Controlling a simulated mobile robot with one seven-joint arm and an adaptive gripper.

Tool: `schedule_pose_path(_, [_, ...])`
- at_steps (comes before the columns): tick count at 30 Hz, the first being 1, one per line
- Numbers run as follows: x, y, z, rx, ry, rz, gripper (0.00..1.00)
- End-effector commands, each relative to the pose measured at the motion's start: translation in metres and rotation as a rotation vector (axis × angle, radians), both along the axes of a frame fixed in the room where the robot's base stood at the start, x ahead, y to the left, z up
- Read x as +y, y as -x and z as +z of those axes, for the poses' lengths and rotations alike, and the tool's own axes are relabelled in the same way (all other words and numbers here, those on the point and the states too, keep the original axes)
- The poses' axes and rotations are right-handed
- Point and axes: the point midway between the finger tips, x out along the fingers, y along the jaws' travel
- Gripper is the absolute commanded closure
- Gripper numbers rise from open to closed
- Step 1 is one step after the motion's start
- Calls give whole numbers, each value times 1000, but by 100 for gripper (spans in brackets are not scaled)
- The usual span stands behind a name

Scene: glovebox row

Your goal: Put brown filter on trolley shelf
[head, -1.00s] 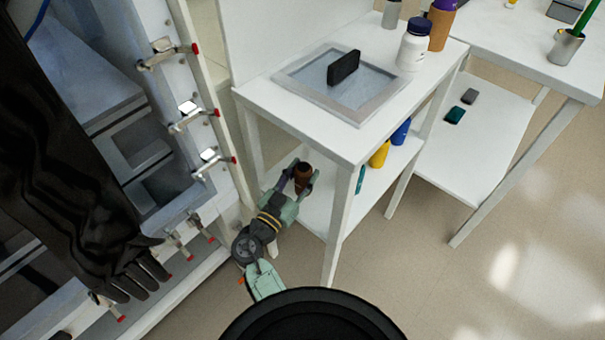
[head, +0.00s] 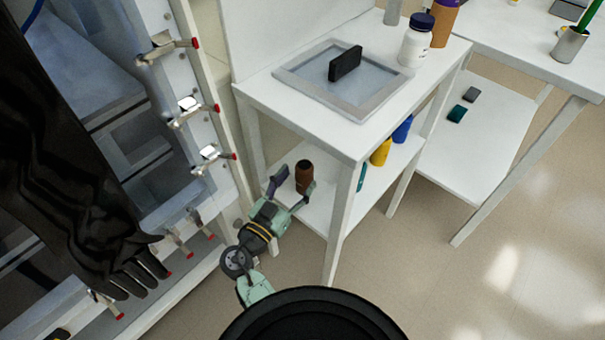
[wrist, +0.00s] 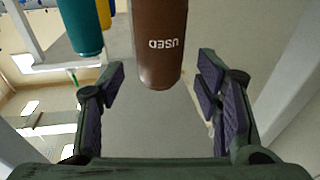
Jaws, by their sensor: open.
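The brown filter (head: 304,176) is a dark brown cylinder standing upright on the lower shelf of the white trolley (head: 318,212). In the wrist view the brown filter (wrist: 160,45) carries the word "USED". My gripper (head: 290,190) is open in front of the filter, with its fingers spread. The filter looks free of both fingers.
On the same shelf stand a teal (head: 361,178), a yellow (head: 381,152) and a blue item (head: 402,130). A trolley leg (head: 340,225) is right of my gripper. The glovebox (head: 150,150) with a black glove (head: 110,240) is at left.

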Motion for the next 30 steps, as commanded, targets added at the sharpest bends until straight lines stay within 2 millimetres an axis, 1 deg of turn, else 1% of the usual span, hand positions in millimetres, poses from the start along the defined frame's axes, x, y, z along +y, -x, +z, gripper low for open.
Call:
schedule_pose_path(1, [6,11,-5,1,-1,3,42])
schedule_pose_path(6, [22,43,-9,1,-1,2,42])
schedule_pose_path(9, [29,57,-9,0,-1,1,42])
schedule_pose_path(12, [34,66,-10,0,-1,1,42])
schedule_pose_path(18, [37,73,-9,0,-1,-1,42])
schedule_pose_path(30, [37,72,-9,0,-1,-1,42])
